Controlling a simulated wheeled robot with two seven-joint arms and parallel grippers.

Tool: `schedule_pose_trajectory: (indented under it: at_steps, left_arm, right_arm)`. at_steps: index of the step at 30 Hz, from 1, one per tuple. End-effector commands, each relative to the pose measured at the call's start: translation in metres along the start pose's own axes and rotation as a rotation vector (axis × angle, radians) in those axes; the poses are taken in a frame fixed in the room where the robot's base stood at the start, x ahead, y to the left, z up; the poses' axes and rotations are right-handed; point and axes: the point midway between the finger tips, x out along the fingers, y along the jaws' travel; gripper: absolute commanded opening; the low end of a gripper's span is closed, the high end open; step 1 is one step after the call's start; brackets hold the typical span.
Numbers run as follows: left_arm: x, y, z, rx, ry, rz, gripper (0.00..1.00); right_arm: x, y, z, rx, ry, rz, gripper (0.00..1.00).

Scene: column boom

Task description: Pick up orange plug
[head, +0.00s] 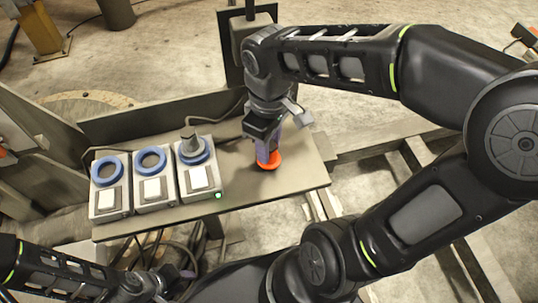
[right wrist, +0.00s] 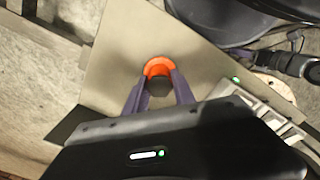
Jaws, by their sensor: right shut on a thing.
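The orange plug (head: 268,162) stands on the table, right of the socket boxes. It also shows in the right wrist view (right wrist: 157,66), an orange ring with a dark middle between the fingers. My right gripper (head: 267,150) points down at the plug and is shut on it. In the right wrist view its two purple-grey fingers (right wrist: 158,88) hold the plug from both sides. The fingers hide part of the plug. My left gripper (head: 165,281) is at the lower left, below the table's front edge; its fingers are too small and dark to read.
Three grey boxes with blue rings stand on the table (head: 243,207) at the left: left box (head: 108,207), middle box (head: 153,203), right box (head: 200,193). A grey plug (head: 190,140) sits in the right box's ring. Free tabletop lies around the orange plug.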

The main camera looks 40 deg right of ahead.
Motion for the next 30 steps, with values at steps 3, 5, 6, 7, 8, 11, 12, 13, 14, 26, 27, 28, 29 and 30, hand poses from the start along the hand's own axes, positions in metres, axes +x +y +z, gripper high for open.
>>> schedule_pose_trajectory:
  at_steps: [3, 5, 6, 7, 8, 11, 12, 13, 14, 26, 27, 28, 29, 30]
  left_arm:
    - [0.0, 0.0, 0.0, 0.0, 0.0, 0.0, 0.36]
    - [0.0, 0.0, 0.0, 0.0, 0.0, 0.0, 0.36]
    - [0.0, 0.0, 0.0, 0.0, 0.0, 0.0, 0.36]
    - [0.0, 0.0, 0.0, 0.0, 0.0, 0.0, 0.36]
    - [0.0, 0.0, 0.0, 0.0, 0.0, 0.0, 0.36]
    - [0.0, 0.0, 0.0, 0.0, 0.0, 0.0, 0.36]
    - [0.0, 0.0, 0.0, 0.0, 0.0, 0.0, 0.36]
    - [0.0, 0.0, 0.0, 0.0, 0.0, 0.0, 0.36]
    - [0.0, 0.0, 0.0, 0.0, 0.0, 0.0, 0.36]
    - [-0.008, 0.003, 0.0, 0.001, 0.0, 0.0, 0.36]
    - [-0.011, 0.004, 0.0, 0.001, 0.0, 0.0, 0.36]
    - [-0.013, 0.005, 0.0, 0.001, 0.0, 0.0, 0.36]
    - [-0.015, 0.006, 0.0, 0.001, 0.0, 0.0, 0.36]
    - [-0.017, 0.007, 0.0, 0.001, 0.0, 0.0, 0.36]
  right_arm:
    - [0.0, 0.0, 0.0, 0.0, 0.0, 0.0, 0.1]
    - [0.0, 0.0, 0.0, 0.0, 0.0, 0.0, 0.05]
    - [0.0, 0.0, 0.0, 0.0, 0.0, 0.0, 0.01]
    - [0.0, 0.0, 0.0, 0.0, 0.0, 0.0, 0.0]
    - [0.0, 0.0, 0.0, 0.0, 0.0, 0.0, 0.0]
    - [0.0, 0.0, 0.0, 0.0, 0.0, 0.0, 0.0]
    - [0.0, 0.0, 0.0, 0.0, 0.0, 0.0, 0.0]
    - [0.0, 0.0, 0.0, 0.0, 0.0, 0.0, 0.0]
    - [0.0, 0.0, 0.0, 0.0, 0.0, 0.0, 0.0]
    - [-0.022, 0.0, -0.001, -0.001, 0.003, 0.001, 0.0]
    - [-0.03, 0.0, -0.001, 0.0, 0.003, 0.001, 0.0]
    - [-0.035, 0.0, -0.001, 0.0, 0.004, 0.002, 0.0]
    - [-0.041, 0.0, -0.001, 0.001, 0.004, 0.001, 0.0]
    - [-0.049, 0.0, -0.001, 0.001, 0.005, 0.002, 0.0]
